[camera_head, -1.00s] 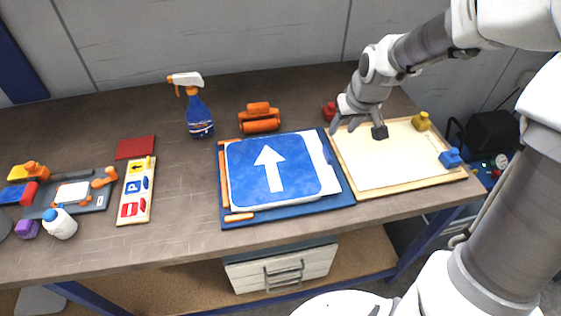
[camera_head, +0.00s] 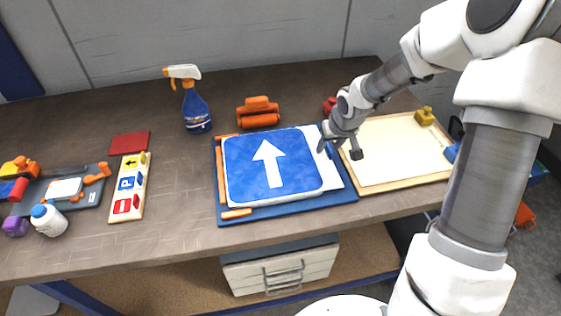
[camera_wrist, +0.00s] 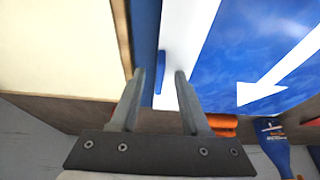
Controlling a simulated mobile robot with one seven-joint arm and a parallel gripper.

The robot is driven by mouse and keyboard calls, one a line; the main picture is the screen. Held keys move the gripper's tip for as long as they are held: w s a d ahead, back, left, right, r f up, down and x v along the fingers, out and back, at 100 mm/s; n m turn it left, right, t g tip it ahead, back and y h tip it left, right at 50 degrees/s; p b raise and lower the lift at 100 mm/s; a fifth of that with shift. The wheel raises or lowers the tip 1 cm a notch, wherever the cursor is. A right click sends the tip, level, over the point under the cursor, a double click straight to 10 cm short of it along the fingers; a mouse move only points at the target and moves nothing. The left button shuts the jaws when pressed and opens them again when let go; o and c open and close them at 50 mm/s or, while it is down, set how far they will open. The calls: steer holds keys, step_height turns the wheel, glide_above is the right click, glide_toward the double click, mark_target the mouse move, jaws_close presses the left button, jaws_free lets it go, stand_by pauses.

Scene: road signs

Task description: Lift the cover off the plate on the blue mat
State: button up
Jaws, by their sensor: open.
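The blue mat (camera_head: 345,196) lies at the table's front middle. On it lies a blue rounded square with a white arrow (camera_head: 240,160), above a white layer (camera_head: 332,176) that shows along its right side. I cannot tell which layer is the cover and which the plate. The blue square also shows in the wrist view (camera_wrist: 245,45), with the white layer (camera_wrist: 190,35) beside it. My gripper (camera_head: 339,150) is open above the mat's right edge. In the wrist view its fingertips (camera_wrist: 161,73) stand apart with a small blue tab (camera_wrist: 160,72) between them, not clasped.
A cream board with a wooden frame (camera_head: 390,150) lies right of the mat, with red, yellow and blue pieces at its edges. An orange roller (camera_head: 258,113) and spray bottle (camera_head: 195,108) stand behind. A sign strip (camera_head: 129,188) and white bottle (camera_head: 48,220) are left.

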jaws_close()
steer(key=shift+r, duration=0.1)
stand_by(0.5)
